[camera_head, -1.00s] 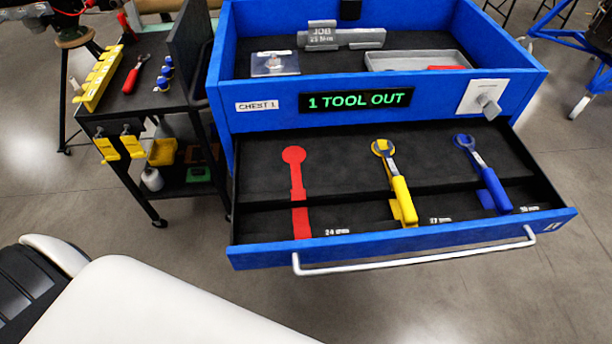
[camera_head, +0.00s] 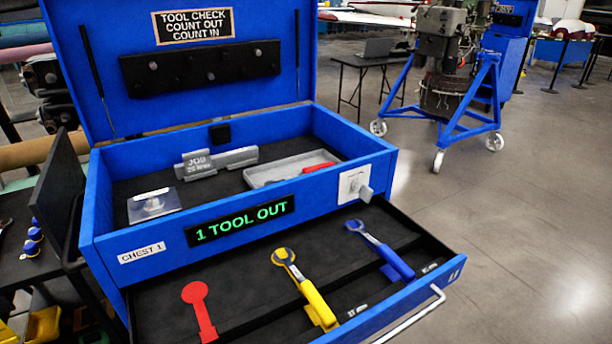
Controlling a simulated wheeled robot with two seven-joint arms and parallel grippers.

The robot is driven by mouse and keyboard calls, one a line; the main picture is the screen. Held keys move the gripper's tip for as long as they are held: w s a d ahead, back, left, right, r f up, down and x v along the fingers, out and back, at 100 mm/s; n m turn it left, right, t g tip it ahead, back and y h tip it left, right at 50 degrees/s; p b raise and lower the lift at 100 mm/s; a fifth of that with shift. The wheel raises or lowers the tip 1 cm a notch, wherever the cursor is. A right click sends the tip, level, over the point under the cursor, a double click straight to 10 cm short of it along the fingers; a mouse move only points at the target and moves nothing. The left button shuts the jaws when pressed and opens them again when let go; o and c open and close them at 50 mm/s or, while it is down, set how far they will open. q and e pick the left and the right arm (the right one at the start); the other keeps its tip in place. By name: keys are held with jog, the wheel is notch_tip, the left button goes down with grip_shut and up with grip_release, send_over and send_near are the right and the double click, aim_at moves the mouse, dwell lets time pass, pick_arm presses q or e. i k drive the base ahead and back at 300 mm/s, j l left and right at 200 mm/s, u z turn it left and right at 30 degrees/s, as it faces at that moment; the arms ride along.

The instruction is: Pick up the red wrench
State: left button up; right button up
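A flat red wrench-shaped silhouette (camera_head: 199,308) lies in the left slot of the open drawer (camera_head: 240,292), with no wrench on it. A yellow-handled wrench (camera_head: 304,288) lies in the middle slot and a blue-handled wrench (camera_head: 380,248) in the right slot. The red wrench is not clearly in view; a small grey piece at the left picture edge, on the black cart (camera_head: 22,262), may be its head. A red item (camera_head: 318,167) lies in the grey tray; I cannot tell what it is. Neither gripper is in view.
The blue tool chest (camera_head: 110,222) has its lid raised, and its display (camera_head: 240,220) reads "1 TOOL OUT". Blue-capped bottles (camera_head: 33,236) stand on the cart. A turbine on a blue wheeled stand (camera_head: 470,110) is behind. The floor at right is clear.

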aim_at(316, 167)
jog(key=i+l+u, duration=0.15)
jog(key=l, duration=0.15)
jog(key=l+u, duration=0.15)
jog(key=l, duration=0.15)
jog(key=i+l+u, duration=0.2)
jog(key=l+u, duration=0.2)
jog(key=l, duration=0.4)
jog(key=i+l+u, duration=0.15)
jog(key=l+u, duration=0.25)
jog(key=l, duration=0.45)
jog(key=l+u, duration=0.35)
jog(key=l, duration=0.5)
jog(key=k+l+u, duration=0.15)
jog(key=l+u, duration=0.25)
jog(key=l, duration=0.45)
jog(key=l+u, duration=0.3)
jog(key=l, duration=0.35)
jog(key=l+u, duration=0.35)
jog(key=l, duration=0.25)
jog(key=k+l+u, duration=0.15)
jog(key=l+u, duration=0.15)
jog(key=l, duration=0.3)
